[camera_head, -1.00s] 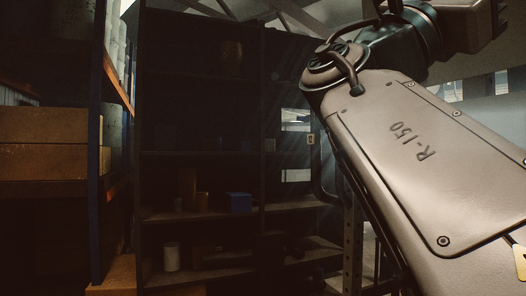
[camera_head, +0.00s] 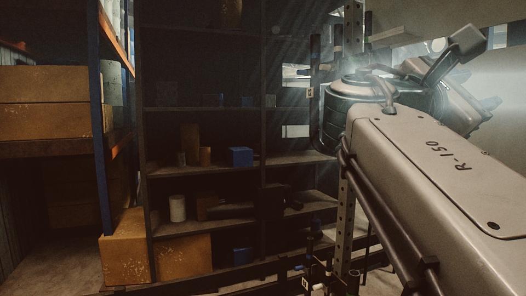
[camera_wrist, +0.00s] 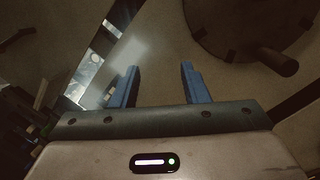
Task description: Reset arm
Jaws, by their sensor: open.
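My gripper (camera_wrist: 158,84) shows in the wrist view with its two blue fingers apart and nothing between them. Beyond the fingers is a pale, blurred surface, and I cannot tell how far off it is. In the head view my arm, marked R-150, reaches up from the lower right, with its joint at the upper right. The gripper's fingers are not clearly visible in the head view.
A dark shelf unit (camera_head: 205,163) stands ahead with a blue box (camera_head: 241,156) and a white cylinder (camera_head: 177,208). A perforated metal post (camera_head: 345,215) stands close beside my arm. A dark round part (camera_wrist: 245,28) shows in the wrist view.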

